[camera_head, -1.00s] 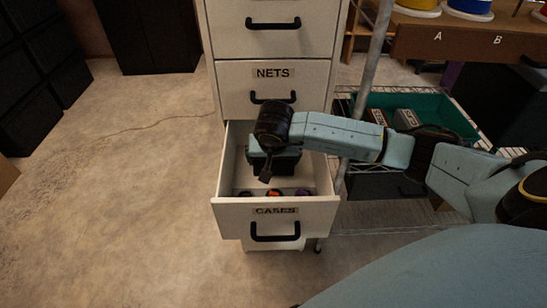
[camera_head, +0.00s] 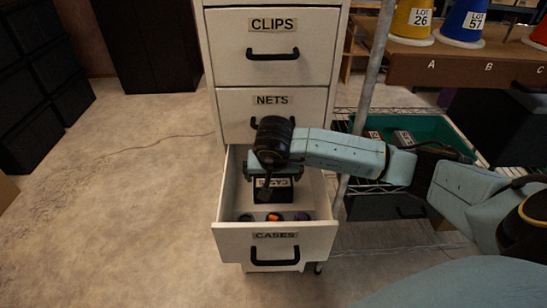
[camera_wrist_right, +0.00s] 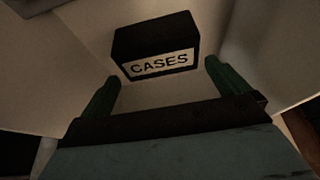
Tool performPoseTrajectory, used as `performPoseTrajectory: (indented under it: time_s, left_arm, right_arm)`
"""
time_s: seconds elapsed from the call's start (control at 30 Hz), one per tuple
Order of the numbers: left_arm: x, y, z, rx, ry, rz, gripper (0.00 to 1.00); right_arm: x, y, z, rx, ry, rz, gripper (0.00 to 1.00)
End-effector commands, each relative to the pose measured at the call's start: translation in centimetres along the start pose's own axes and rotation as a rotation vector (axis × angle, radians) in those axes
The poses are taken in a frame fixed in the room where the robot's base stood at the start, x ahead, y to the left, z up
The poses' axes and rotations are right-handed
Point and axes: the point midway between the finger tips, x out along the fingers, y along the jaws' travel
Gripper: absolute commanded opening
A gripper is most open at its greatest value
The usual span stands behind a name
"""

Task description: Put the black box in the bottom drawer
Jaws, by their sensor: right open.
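The black box (camera_head: 283,194) with a white label sits inside the open bottom drawer (camera_head: 232,238), which is labelled CASES. In the right wrist view the black box (camera_wrist_right: 152,38) shows its CASES label and lies beyond the fingertips, apart from them. My right gripper (camera_head: 268,186) reaches down over the drawer, open and empty; its two green fingers (camera_wrist_right: 163,80) stand apart in the wrist view. The gripper hides part of the box in the head view. My left gripper is not in view.
Small round dark and orange items (camera_head: 273,217) lie at the drawer's front. The closed NETS (camera_head: 290,117) and CLIPS (camera_head: 272,66) drawers are above. To the right, a metal post (camera_head: 371,75) and a rack with a green bin (camera_head: 440,132) stand close to my arm.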

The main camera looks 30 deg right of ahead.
Motion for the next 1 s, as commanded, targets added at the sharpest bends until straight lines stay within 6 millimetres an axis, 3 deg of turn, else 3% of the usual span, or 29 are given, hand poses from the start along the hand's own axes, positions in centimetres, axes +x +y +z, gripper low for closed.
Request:
performPoseTrajectory:
  time_s: [0.2, 0.4, 0.6, 1.0]
  left_arm:
    - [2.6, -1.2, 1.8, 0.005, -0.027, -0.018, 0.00]
    - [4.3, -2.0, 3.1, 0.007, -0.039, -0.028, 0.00]
    - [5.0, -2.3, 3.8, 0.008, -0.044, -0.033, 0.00]
    - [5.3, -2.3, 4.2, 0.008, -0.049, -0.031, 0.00]
  right_arm:
    - [-5.0, 0.0, -0.2, -0.001, 0.002, -0.001, 1.00]
    - [-8.2, 0.0, -0.1, -0.001, 0.001, 0.000, 1.00]
    - [-9.4, 0.0, 0.0, -0.001, -0.001, 0.002, 1.00]
    - [-9.7, 0.0, -0.1, 0.000, -0.001, 0.002, 1.00]
